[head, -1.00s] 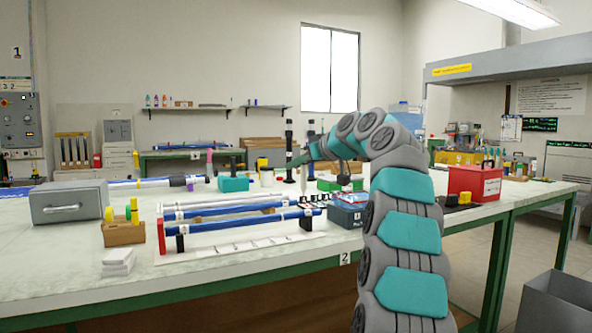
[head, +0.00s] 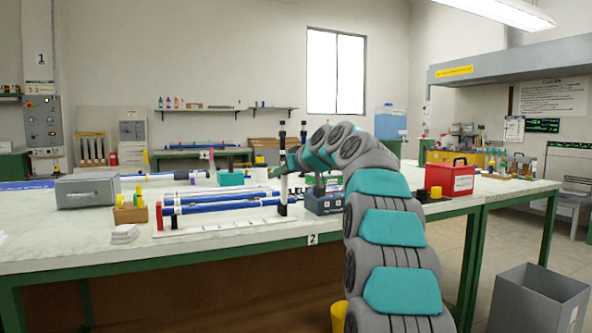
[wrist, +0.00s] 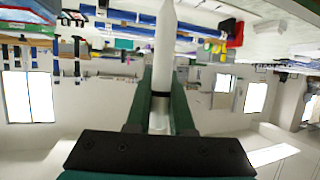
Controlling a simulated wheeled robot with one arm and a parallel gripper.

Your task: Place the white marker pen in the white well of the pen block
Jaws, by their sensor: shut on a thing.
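A white marker pen (wrist: 165,45) is between the dark green fingers of my gripper (wrist: 161,92) in the wrist view. The gripper is shut on it, and its pointed end reaches past the fingers.
Blue rods (head: 220,206) lie on a rack in the middle of the bench. A grey case (head: 87,191) is at the left and a red box (head: 450,180) at the right. A grey bin (head: 535,305) stands on the floor.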

